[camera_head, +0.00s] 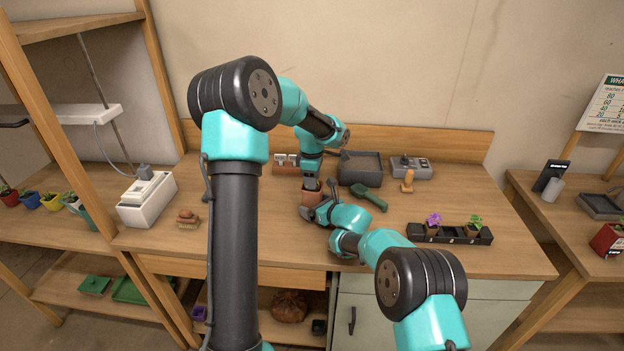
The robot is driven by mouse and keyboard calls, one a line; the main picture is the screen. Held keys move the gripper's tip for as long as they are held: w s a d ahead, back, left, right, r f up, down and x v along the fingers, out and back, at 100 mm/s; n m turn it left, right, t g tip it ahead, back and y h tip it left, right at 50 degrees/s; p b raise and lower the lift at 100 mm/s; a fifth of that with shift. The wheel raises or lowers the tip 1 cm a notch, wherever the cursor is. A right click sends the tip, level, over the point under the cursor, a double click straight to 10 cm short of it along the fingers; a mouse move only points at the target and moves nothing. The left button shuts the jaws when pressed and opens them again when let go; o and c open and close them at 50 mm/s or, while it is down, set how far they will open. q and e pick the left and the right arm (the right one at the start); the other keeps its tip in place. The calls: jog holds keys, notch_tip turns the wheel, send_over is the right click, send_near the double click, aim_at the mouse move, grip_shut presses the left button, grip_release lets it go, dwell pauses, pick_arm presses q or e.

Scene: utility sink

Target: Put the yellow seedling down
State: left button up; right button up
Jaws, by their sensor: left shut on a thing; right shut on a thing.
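I cannot make out the yellow seedling; the grippers and arms hide whatever is between them at mid-bench. A small terracotta pot (312,198) shows there. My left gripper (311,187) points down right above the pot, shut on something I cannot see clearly. My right gripper (318,211) reaches in from the right, low at the pot's side, and is shut on the pot. A black seedling tray (483,238) at the right front of the bench holds a purple seedling (433,224) and a green seedling (474,224), with an empty-looking stretch between them.
A green scoop (369,196) lies right of the grippers. Behind are a grey tray (361,169), a wooden-handled tool (407,182) and a grey box (411,167). A white box (148,200) and a brown stack (187,218) stand on the left.

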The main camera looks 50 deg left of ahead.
pick_arm(q)
jog(key=shift+f, duration=0.1)
jog(key=o, duration=0.9)
jog(key=shift+o, duration=0.2)
notch_tip(320, 180, up, 12)
dwell(0.6)
pick_arm(e)
jog(key=o, duration=0.4)
jog(key=shift+c, duration=0.2)
